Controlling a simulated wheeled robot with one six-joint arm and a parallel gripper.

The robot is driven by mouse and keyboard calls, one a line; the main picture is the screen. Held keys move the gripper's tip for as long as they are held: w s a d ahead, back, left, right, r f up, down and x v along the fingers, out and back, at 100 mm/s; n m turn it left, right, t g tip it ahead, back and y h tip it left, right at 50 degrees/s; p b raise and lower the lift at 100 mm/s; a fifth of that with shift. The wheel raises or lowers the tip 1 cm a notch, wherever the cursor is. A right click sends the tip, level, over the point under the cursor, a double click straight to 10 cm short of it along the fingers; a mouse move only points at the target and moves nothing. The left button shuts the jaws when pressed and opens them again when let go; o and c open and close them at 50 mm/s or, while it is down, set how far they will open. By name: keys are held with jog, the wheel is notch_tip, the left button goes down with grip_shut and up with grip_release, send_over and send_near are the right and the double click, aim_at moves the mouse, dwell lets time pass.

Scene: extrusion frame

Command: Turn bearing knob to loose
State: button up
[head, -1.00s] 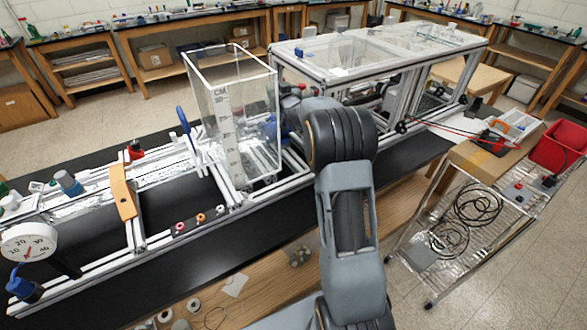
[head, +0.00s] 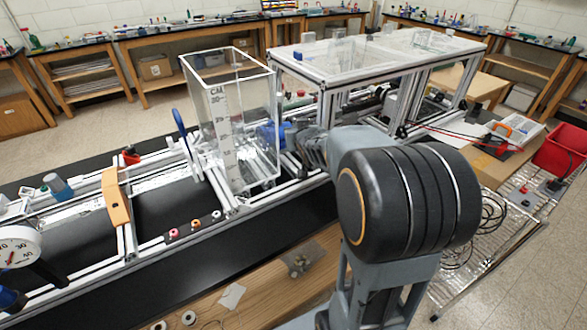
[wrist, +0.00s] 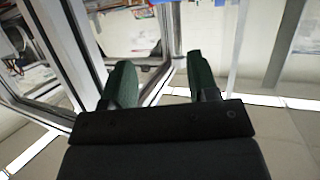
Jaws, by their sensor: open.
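My gripper (wrist: 163,78) shows in the wrist view as two dark green fingers, apart with nothing between them. Silver extrusion bars (wrist: 75,45) stand beside and beyond the fingers. In the head view my arm reaches toward the extrusion frame (head: 232,207), just right of the clear tank (head: 232,130); its fingers cannot be made out there. A blue part (head: 272,134) shows by the tank near the arm's end. I cannot pick out the bearing knob for certain in either view, nor its setting.
An orange bracket (head: 116,197) and a dial gauge (head: 18,248) are at left. A clear-topped enclosure (head: 375,55) stands behind. A wire cart (head: 500,235) with a red bin (head: 560,150) is at right.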

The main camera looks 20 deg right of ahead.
jog(key=s+a+g+p, duration=0.1)
jog(key=s+a+g, duration=0.2)
jog(key=s, duration=0.4)
jog(key=s+a+g+y+p, duration=0.1)
jog(key=s+a+g+p, duration=0.1)
jog(key=s+a, duration=0.3)
jog(key=s+g, duration=0.1)
jog(key=s, duration=0.1)
jog(key=shift+s+a+n, duration=0.15)
jog(key=shift+s+n, duration=0.15)
jog(key=shift+r, duration=0.1)
jog(key=s+a+f+n+g+y, duration=0.1)
jog(key=s+a+f+g, duration=0.1)
jog(key=s, duration=0.8)
jog(key=a+g, duration=0.1)
jog(key=a, duration=0.1)
jog(key=shift+a+g+y, duration=0.3)
jog(key=shift+a, duration=0.05)
jog(key=shift+a+r, duration=0.15)
jog(key=shift+r, duration=0.05)
jog(key=shift+c, duration=0.3)
jog(key=shift+a+r, duration=0.1)
jog(key=shift+r, duration=0.05)
jog(key=shift+c, duration=0.8)
